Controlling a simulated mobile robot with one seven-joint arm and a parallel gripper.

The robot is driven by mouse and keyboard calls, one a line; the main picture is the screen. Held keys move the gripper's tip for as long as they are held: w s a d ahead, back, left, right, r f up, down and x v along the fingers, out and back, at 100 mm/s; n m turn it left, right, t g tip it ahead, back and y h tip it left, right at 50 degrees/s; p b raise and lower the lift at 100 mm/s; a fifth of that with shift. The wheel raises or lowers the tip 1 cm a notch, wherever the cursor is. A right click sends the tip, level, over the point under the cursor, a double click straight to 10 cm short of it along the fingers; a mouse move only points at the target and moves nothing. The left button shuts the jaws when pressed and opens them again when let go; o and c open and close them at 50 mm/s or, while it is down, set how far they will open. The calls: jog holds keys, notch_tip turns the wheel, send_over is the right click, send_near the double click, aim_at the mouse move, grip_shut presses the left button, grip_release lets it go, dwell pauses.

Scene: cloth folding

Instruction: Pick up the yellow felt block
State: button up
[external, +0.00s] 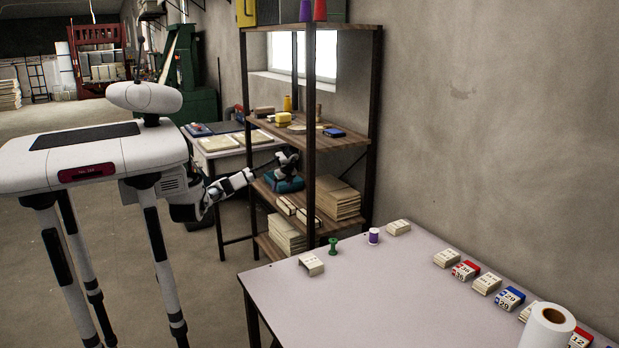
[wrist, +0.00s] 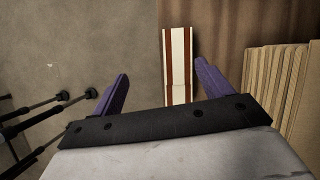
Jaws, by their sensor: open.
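A yellow block (external: 283,117), likely the felt block, sits on the shelf board above my gripper, among other small items. My gripper (external: 289,157) is by the front of the shelf unit, just below that board and above a teal item. In the wrist view my gripper (wrist: 161,72) has its two purple fingers spread apart with nothing held between them. The yellow block does not show in the wrist view.
The shelf unit (external: 312,142) has dark posts beside my gripper. Stacked boards (external: 337,198) lie on a lower shelf. A cream and brown striped item (wrist: 178,62) shows near the right finger. A blue item (external: 334,132) and a yellow bottle-like item (external: 287,103) share the upper board.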

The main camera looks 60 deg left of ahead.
jog(key=s+a+f+n+g+b, duration=0.15)
jog(key=s+a+n, duration=0.35)
jog(key=s+a, duration=0.6)
jog(key=w+a+r+n+t+p, duration=0.15)
jog(key=r+n+p, duration=0.3)
jog(key=r, duration=0.75)
jog(key=w+a+r+n+t+p, duration=0.1)
jog(key=w+a+r+n+p, duration=0.15)
jog(key=r+p, duration=0.7)
jog(key=w+d+r+n+t+h+p, duration=0.1)
jog(key=w+d+r+n+t+p, duration=0.1)
jog(key=r, duration=0.7)
jog(key=w+d+r+n+t+p, duration=0.1)
jog(key=w+d+r+n+p, duration=0.15)
jog(key=r, duration=0.65)
jog(key=w+d+r+n+t+h+p, duration=0.1)
jog(key=w+d+r+n+t, duration=0.15)
jog(key=r, duration=0.65)
jog(key=p, duration=0.2)
send_over(283, 114)
jog(key=s, duration=0.3)
jog(key=f, duration=0.7)
jog(key=shift+w+d, duration=0.15)
jog(key=shift+w, duration=0.05)
jog(key=shift+p+x, duration=1.45)
jog(key=shift+x, duration=1.25)
jog(key=shift+s, duration=0.1)
jog(key=c, duration=1.1)
